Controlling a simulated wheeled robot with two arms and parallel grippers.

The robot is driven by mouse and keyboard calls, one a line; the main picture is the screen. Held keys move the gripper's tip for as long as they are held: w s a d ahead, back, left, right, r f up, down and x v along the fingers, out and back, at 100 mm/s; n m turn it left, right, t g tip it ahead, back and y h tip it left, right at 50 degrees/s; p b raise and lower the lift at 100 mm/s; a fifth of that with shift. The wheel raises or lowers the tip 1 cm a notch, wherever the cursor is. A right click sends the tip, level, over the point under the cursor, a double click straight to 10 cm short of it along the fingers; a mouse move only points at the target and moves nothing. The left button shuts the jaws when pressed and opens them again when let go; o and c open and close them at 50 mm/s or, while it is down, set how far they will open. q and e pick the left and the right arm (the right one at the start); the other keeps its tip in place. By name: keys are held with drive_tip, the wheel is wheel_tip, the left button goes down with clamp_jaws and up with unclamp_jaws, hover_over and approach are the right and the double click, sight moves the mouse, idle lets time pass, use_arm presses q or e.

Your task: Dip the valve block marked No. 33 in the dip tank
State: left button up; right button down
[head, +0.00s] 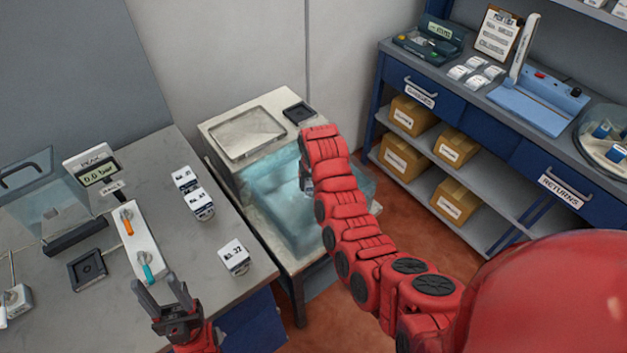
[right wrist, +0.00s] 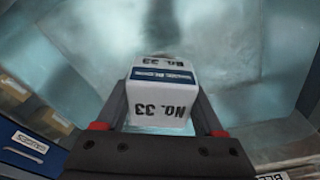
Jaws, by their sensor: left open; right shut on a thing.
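The valve block marked No. 33 (right wrist: 161,98) is a white cube with a blue band, seen upside down in the right wrist view. My right gripper (right wrist: 160,117) is shut on it, with a finger on each side. In the head view my right arm reaches over the dip tank (head: 262,222), a clear-walled, pale blue tank, and hides most of that gripper and the block. Pale blue tank surfaces surround the block in the wrist view; I cannot tell whether it touches liquid. My left gripper (head: 160,288) is open and empty above the front of the grey bench.
Several other white valve blocks (head: 200,205) stand on the grey bench (head: 130,190), left of the tank. A panel with orange and teal levers (head: 138,243) and a pressure display (head: 98,174) are farther left. A recessed tray (head: 247,133) lies behind the tank. Blue shelving (head: 480,130) stands right.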

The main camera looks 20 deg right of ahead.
drive_tip(key=shift+f+b, duration=1.2)
drive_tip(key=shift+f, duration=2.15)
drive_tip(key=shift+f+b, duration=0.4)
drive_tip(key=shift+f, duration=0.15)
unclamp_jaws()
drive_tip(key=shift+r, duration=0.1)
